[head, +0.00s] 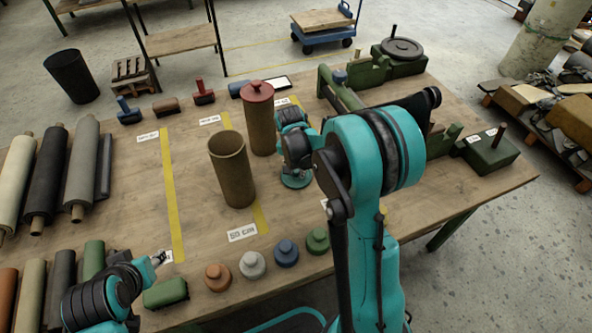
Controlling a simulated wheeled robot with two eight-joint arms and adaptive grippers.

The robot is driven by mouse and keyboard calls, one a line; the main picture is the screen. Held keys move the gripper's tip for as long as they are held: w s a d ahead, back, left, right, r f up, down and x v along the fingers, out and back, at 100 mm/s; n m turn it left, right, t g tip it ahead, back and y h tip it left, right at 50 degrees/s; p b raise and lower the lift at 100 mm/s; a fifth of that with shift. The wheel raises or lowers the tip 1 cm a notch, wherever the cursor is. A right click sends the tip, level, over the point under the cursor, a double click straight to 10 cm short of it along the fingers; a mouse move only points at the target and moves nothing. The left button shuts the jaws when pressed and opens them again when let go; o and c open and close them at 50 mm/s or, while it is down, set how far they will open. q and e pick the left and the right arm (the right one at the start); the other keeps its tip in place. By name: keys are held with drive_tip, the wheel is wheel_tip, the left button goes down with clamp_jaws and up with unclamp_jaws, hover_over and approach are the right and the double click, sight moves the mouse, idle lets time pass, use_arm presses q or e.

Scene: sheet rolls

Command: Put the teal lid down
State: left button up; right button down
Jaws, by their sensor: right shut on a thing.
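The teal lid (296,182) is a round disc low over the wooden table, right of the open brown tube. My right gripper (294,166) points down over it and is shut on it; the fingertips are mostly hidden. I cannot tell whether the lid touches the table. The brown tube (235,180) stands upright with its top open. Behind it another brown tube (261,130) wears a red lid (257,91). My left gripper (158,259) is at the front left, above the table near a green block; its jaws are too small to read.
Orange, white, blue and green knobbed plugs (252,265) line the front edge. Several sheet rolls (78,165) lie at left. Yellow strips (172,200) and labels mark the table (205,235). A green fixture (345,95) stands behind my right arm, and a green box (488,153) at right.

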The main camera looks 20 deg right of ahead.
sight(294, 179)
drive_tip(key=shift+f, duration=0.2)
drive_tip(key=c, duration=1.3)
unclamp_jaws()
drive_tip(key=shift+o, duration=0.2)
drive_tip(key=shift+r, duration=0.1)
drive_tip(key=shift+r, duration=0.2)
wheel_tip(294, 179, up, 11)
drive_tip(key=s+a+p, duration=0.1)
drive_tip(key=p, duration=0.3)
drive_tip(key=s+a+r+n+t, duration=0.2)
drive_tip(key=s+n, duration=0.1)
drive_tip(key=s, duration=0.3)
drive_tip(key=s+a+r+n+t+y, duration=0.1)
drive_tip(key=s+a+r+n+t, duration=0.1)
drive_tip(key=s, duration=0.4)
drive_tip(key=s+a+r+n+t, duration=0.2)
drive_tip(key=s+a+r+n, duration=0.1)
drive_tip(key=s, duration=0.3)
drive_tip(key=shift+s+a+n, duration=0.2)
drive_tip(key=shift+a+n, duration=0.05)
drive_tip(key=shift+n, duration=0.55)
